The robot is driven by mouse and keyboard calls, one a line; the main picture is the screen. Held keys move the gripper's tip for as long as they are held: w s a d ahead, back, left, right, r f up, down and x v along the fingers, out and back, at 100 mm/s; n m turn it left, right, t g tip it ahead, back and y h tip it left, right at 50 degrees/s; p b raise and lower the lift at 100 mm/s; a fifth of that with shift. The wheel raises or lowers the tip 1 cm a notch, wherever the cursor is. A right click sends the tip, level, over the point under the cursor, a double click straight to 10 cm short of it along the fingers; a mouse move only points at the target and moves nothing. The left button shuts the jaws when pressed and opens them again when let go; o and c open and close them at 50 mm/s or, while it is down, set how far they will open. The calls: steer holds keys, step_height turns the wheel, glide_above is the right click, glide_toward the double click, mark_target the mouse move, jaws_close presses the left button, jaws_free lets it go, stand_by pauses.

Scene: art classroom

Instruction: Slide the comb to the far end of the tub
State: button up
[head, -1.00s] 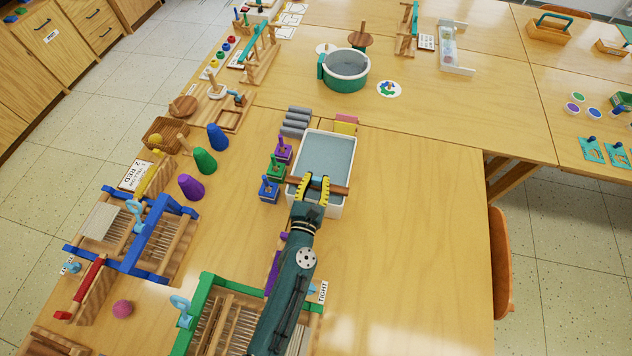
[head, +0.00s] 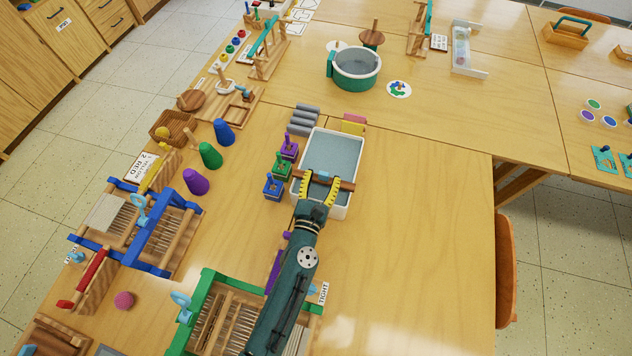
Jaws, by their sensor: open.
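The tub (head: 333,147) is a white rectangular tray with grey-blue contents, standing on the wooden table in the middle of the head view. The comb (head: 347,185) is a brown bar lying across the tub's near part, with a small light-blue piece at its middle. Its underside is hidden. My gripper (head: 321,187) has yellow fingertips, spread apart at the comb, one on each side of the light-blue piece. Whether they touch the comb is unclear. The gripper and arm hide part of the tub's near end.
Small purple, green and blue blocks with pegs (head: 287,147) stand close to the tub's left side. Grey rolls (head: 304,120) and pink and yellow blocks (head: 354,123) lie near its far end. A green-framed loom (head: 212,310) is at the front. The table right of the tub is clear.

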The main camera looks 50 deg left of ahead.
steer(key=v, duration=1)
steer(key=shift+s+d, duration=0.15)
steer(key=shift+s, duration=0.15)
